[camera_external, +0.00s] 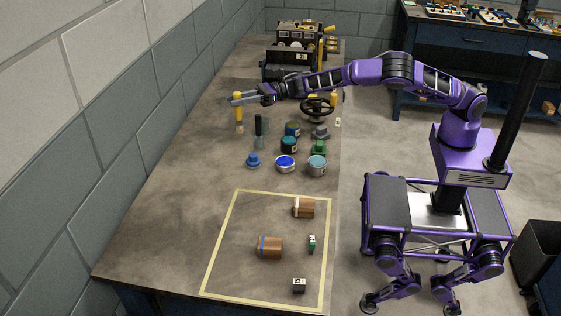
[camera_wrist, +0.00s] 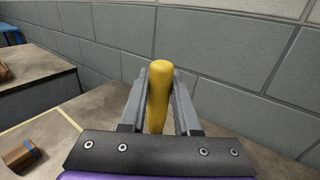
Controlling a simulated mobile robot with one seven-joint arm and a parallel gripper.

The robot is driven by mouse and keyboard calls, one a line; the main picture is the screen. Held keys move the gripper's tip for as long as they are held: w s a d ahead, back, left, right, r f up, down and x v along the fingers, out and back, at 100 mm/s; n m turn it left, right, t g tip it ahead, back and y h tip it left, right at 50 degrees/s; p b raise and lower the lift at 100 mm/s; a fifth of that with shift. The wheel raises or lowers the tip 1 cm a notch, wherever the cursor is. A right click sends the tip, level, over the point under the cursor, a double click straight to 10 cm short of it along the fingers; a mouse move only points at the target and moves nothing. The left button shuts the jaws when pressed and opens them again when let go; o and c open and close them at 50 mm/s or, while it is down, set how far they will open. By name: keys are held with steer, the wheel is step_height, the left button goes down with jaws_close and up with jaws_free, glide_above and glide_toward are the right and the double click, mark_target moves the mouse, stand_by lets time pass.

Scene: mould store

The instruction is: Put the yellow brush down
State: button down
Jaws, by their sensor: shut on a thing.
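The yellow brush (camera_external: 239,112) hangs upright from my gripper (camera_external: 236,98), handle up and bristles down, over the left part of the worktable (camera_external: 180,165). In the wrist view, the yellow handle (camera_wrist: 159,88) stands between the two grey fingers of my gripper (camera_wrist: 160,100), which are shut on it. In the external view the bristle end is close to the table top. I cannot tell whether it touches.
Next to the brush stand a dark-handled brush (camera_external: 259,128) and several paint tins, one being a blue tin (camera_external: 285,164). The table's left side is clear up to the block wall (camera_external: 160,80).

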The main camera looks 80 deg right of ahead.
steer(key=s+a+r+n+g+y+b, duration=0.1)
steer(key=s+a+n+g+y+b, duration=0.15)
steer(key=a, duration=0.55)
steer(key=s+a+r+n+g+y+b, duration=0.1)
steer(key=s+a+n+g+y, duration=0.25)
steer(key=a, duration=0.45)
step_height(320, 180, down, 21)
steer(key=m, duration=0.1)
steer(key=shift+d+t+h, duration=0.3)
steer(key=shift+d, duration=0.05)
steer(key=c, duration=0.6)
jaws_free()
steer(key=shift+f, duration=0.1)
steer(key=shift+c, duration=0.2)
steer(key=v, duration=1.2)
